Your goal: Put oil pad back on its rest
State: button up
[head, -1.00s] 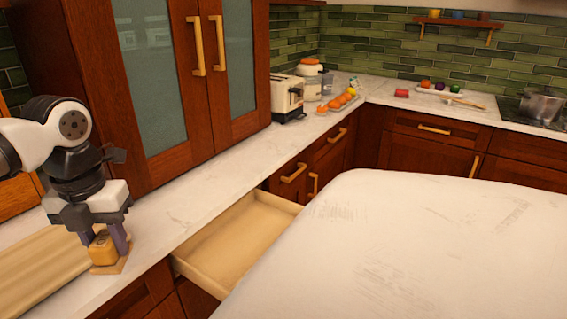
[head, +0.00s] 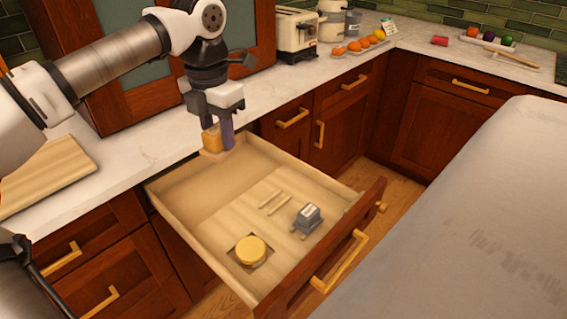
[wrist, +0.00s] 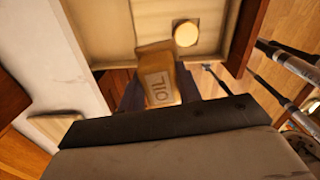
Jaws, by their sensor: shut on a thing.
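My gripper (head: 217,130) is shut on the oil pad (head: 211,140), a yellow block on a pale wooden base. It holds the pad over the back edge of the open drawer (head: 190,195), near the counter. In the wrist view the pad (wrist: 157,82) shows its "OIL" label between the dark fingers. Two thin pale strips (head: 271,201) lie parallel on the drawer floor, with nothing on them; they may be the rest. A grey labelled block (head: 308,217) sits to their right.
A round yellow piece (head: 251,250) lies in the drawer's front left; it also shows in the wrist view (wrist: 186,34). A wooden board (head: 45,172) lies on the counter at left. A large white surface (head: 470,210) stands close to the drawer front.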

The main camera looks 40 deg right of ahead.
jog(key=d+f+m+b, duration=0.5)
jog(key=d+m, duration=0.6)
jog(key=d, duration=0.2)
jog(key=f, duration=1.3)
jog(key=f+p, duration=0.1)
jog(key=f, duration=0.5)
jog(key=shift+s+d+f, duration=0.2)
jog(key=shift+d+f, duration=0.05)
jog(key=shift+f, duration=0.2)
jog(key=o, duration=0.9)
